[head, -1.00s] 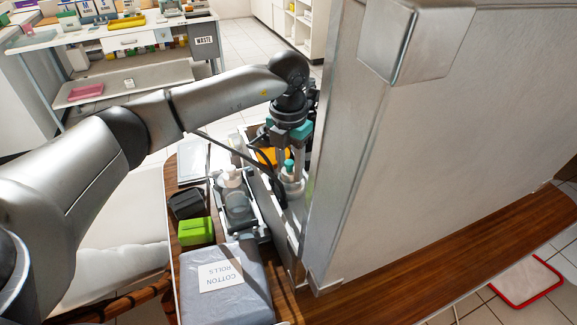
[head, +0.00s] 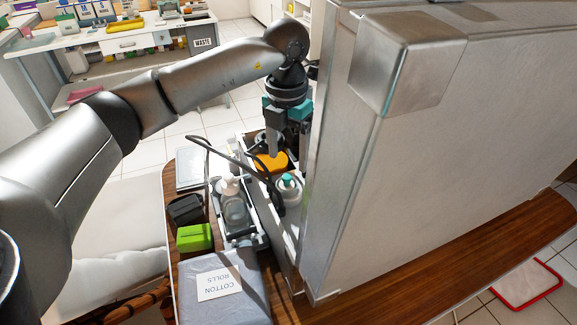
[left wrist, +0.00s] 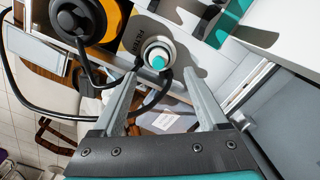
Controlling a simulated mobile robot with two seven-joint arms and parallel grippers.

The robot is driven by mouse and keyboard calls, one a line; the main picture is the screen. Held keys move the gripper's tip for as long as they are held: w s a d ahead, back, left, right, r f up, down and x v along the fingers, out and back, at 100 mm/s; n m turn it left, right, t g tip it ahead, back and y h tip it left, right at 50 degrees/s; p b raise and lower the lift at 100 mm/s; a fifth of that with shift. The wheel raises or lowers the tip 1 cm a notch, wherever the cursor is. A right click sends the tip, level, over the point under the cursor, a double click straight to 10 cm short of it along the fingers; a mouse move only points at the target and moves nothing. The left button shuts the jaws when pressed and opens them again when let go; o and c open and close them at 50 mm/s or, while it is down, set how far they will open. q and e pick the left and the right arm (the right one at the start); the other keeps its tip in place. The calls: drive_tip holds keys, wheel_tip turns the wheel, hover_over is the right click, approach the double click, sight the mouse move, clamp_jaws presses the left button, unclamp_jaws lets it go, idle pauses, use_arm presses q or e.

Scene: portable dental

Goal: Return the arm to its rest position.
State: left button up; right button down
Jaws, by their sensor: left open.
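My left arm comes in from the left in the head view and bends down at the wrist. My left gripper (head: 277,145) is above the narrow compartment beside the metal case. In the left wrist view its two fingers (left wrist: 158,92) are apart, with nothing held between them. A white bottle with a teal cap (head: 288,188) stands in the compartment below the gripper; it also shows in the left wrist view (left wrist: 156,58), beyond the fingertips and apart from them. My right gripper is not in view.
The big metal case (head: 450,150) stands close to the right of the gripper. An orange device (head: 271,162) with a black cable is under it. A clear pump bottle (head: 234,205), green box (head: 195,237) and cotton rolls pack (head: 228,290) are left and in front.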

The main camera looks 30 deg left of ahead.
use_arm(q)
wheel_tip(320, 180, up, 9)
drive_tip(key=p, duration=0.1)
drive_tip(key=shift+s+a, duration=0.15)
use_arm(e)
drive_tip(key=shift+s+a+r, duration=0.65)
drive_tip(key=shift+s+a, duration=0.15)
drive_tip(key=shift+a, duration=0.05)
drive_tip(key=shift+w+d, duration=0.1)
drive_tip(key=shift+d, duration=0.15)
